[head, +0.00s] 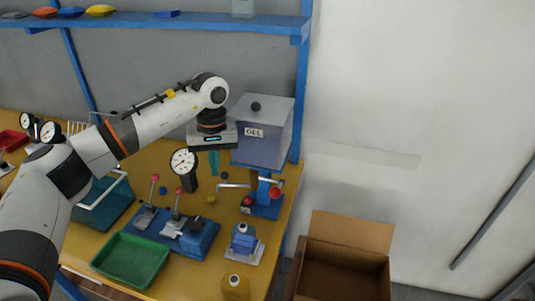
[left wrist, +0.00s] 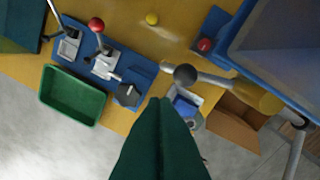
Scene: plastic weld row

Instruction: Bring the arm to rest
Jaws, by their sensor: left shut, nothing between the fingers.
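My left arm reaches in from the left in the head view. Its gripper (head: 214,163) points down above the yellow workbench (head: 105,238), just left of the grey box marked GEL (head: 262,137). The green fingers are together with nothing between them; in the left wrist view the closed fingers (left wrist: 161,102) point at the bench's front edge. My right gripper is not in view.
A blue fixture with red-knobbed levers (head: 175,228) and a green tray (head: 132,259) lie below the gripper. A lever press (head: 264,205) stands under the grey box. An open cardboard box (head: 345,262) is at the right. A blue shelf (head: 200,21) runs above.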

